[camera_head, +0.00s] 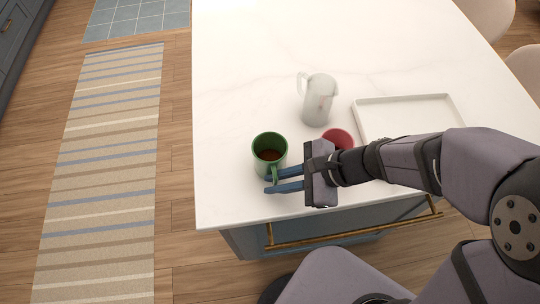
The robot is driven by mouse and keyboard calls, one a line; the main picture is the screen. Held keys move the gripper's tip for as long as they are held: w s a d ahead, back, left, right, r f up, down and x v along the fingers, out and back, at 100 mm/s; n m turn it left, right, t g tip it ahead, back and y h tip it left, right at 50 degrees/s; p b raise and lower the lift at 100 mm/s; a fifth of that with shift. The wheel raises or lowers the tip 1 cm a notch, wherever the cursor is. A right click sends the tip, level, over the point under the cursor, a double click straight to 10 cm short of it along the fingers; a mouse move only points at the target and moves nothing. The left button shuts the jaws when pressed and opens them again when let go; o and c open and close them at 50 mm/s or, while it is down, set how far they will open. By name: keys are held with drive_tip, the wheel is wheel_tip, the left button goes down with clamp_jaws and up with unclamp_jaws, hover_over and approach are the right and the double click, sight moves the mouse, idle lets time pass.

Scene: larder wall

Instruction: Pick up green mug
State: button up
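The green mug (258,147) stands upright near the front left of the white countertop, with dark brown contents showing inside. Its handle faces the near edge. My gripper (268,184) comes in from the right, with its two blue fingers pointing left at the mug's near side by the handle. The fingers are apart, with a gap between them. The handle overlaps the fingers in the picture, and I cannot tell whether they touch it.
A red mug or bowl (337,136) is partly hidden behind my wrist. A pale translucent pitcher (319,98) stands behind it. A white tray (405,99) lies to the right. The countertop (240,60) is clear at the back and left.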

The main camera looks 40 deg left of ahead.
drive_tip(key=shift+a+f, duration=0.1)
clamp_jaws()
idle(1.6)
drive_tip(key=shift+r, duration=0.3)
drive_tip(key=shift+r+p, duration=0.75)
drive_tip(key=shift+r, duration=3.9)
drive_tip(key=shift+r, duration=0.1)
